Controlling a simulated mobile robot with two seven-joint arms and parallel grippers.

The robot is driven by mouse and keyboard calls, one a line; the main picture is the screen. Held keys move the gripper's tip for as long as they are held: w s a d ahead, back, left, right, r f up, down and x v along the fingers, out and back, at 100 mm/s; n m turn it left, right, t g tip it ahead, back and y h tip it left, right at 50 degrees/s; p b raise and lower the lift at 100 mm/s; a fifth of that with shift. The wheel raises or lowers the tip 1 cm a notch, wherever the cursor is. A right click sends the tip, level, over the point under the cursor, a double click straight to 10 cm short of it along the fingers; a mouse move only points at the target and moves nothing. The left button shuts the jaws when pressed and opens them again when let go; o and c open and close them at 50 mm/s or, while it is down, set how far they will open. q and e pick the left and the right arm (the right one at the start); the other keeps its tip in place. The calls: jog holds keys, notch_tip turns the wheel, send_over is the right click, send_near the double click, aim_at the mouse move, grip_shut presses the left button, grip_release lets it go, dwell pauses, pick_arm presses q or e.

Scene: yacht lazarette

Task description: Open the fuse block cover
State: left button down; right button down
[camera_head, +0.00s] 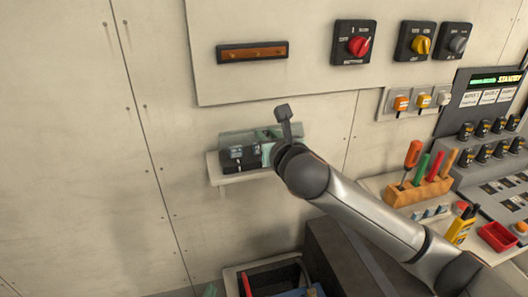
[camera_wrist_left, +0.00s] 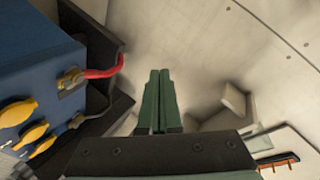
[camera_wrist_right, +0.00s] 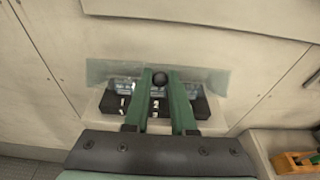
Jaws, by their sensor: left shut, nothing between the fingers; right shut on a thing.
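The fuse block (camera_head: 236,158) is a dark block on a small pale wall shelf. Its cover (camera_head: 238,138) is a clear greenish pane; in the right wrist view the cover (camera_wrist_right: 208,76) spans the upper part of the block (camera_wrist_right: 199,105), with numbered dark parts showing below. I cannot tell its exact tilt. My right gripper (camera_wrist_right: 161,84) has its green fingers shut on the cover's round black knob (camera_wrist_right: 160,78). In the head view my right gripper (camera_head: 267,147) partly hides the block's right end. My left gripper (camera_wrist_left: 159,76) is shut and empty, low beside a blue battery.
The blue battery (camera_wrist_left: 35,75) with yellow caps and a red cable (camera_wrist_left: 105,70) is close left of my left gripper. Rotary switches (camera_head: 356,43) are on the panel above right. A tool rack (camera_head: 420,190) and red tray (camera_head: 497,236) stand at right. The left wall is clear.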

pick_arm(q)
jog(key=w+d+r+m+t+h, duration=0.3)
jog(key=d+r+m+h, duration=0.3)
jog(key=r+m, duration=0.4)
jog(key=w+d+r+m+t+h, duration=0.35)
jog(key=d+r+m+h, duration=0.2)
jog(key=r+m, duration=0.55)
jog(key=w+d+r+n, duration=0.2)
jog(key=w+d+r, duration=0.1)
jog(key=w+r, duration=0.6)
jog(key=shift+w+r, duration=0.2)
jog(key=shift+w, duration=0.05)
